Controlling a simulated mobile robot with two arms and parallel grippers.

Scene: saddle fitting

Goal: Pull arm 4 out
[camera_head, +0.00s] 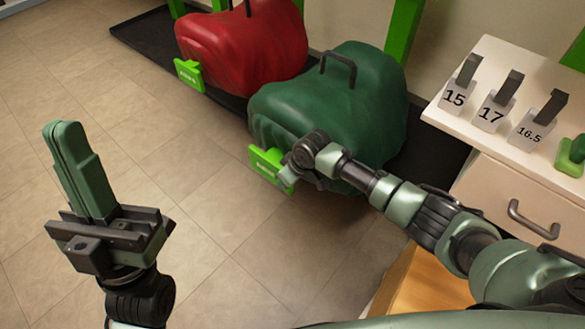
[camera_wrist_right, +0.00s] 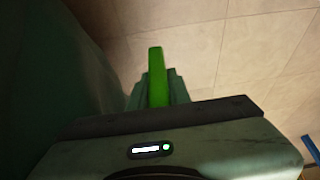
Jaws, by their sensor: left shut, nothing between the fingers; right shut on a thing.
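A dark green covered bulky shape (camera_head: 345,105) with a black handle on top stands at the rack. A bright green plate (camera_head: 268,166) with small white lettering sticks out at its front left; I cannot read the lettering as a number. My right gripper (camera_head: 289,176) is shut on this plate, which shows edge-on as a green strip between the fingers in the right wrist view (camera_wrist_right: 157,75). My left gripper (camera_head: 64,128) is shut and empty, pointing up over the floor at the left. Which part is arm 4 I cannot tell.
A red covered shape (camera_head: 243,45) with a similar green plate (camera_head: 189,75) stands behind, on a black mat (camera_head: 150,35). A white cabinet (camera_head: 500,160) at the right carries blocks marked 15, 17 and 16.5. The tiled floor (camera_head: 130,125) at the left is clear.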

